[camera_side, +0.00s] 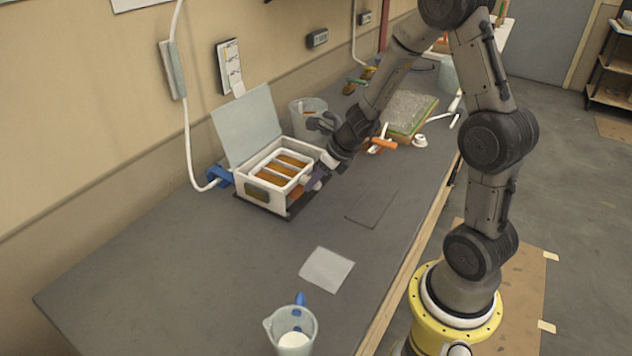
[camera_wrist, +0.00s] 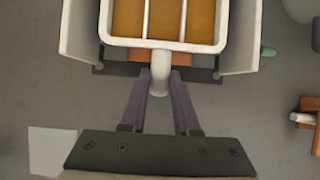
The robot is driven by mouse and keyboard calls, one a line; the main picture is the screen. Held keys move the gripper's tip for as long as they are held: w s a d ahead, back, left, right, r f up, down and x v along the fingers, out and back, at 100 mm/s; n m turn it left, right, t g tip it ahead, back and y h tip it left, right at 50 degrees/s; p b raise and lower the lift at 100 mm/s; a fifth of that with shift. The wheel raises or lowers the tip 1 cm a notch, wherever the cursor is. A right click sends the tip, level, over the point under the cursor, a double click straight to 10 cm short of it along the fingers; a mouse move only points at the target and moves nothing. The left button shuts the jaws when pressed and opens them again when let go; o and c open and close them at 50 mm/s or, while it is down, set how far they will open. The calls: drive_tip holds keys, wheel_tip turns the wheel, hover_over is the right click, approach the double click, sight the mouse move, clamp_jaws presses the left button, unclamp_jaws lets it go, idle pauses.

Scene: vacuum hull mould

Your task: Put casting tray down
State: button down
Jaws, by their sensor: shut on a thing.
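The casting tray (camera_wrist: 204,45) is a white frame with amber-filled compartments split by white bars. In the side view the tray (camera_side: 269,183) sits within the walls of a white open-topped box (camera_side: 262,196) with its lid (camera_side: 248,125) raised. Whether the tray rests on the box floor or hangs above it, I cannot tell. My gripper (camera_wrist: 160,90) is shut on the white handle (camera_wrist: 160,76) at the tray's near side; it also shows in the side view (camera_side: 312,182), at the box's right side. The wrist view shows the box wall (camera_wrist: 240,40) beside the tray.
A clear jug (camera_side: 290,330) and a pale square sheet (camera_side: 327,269) lie at the front. A bucket (camera_side: 308,118) stands behind the box. A grey slab on a green-edged board (camera_side: 408,115) and an orange-handled tool (camera_side: 383,144) are to the right. The left bench is clear.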

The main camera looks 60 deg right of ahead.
drive_tip(key=shift+s+f, duration=0.15)
drive_tip(key=shift+f, duration=0.3)
drive_tip(key=shift+a, duration=0.1)
drive_tip(key=c, duration=0.7)
unclamp_jaws()
drive_tip(key=shift+o, duration=0.2)
drive_tip(key=shift+r, duration=0.2)
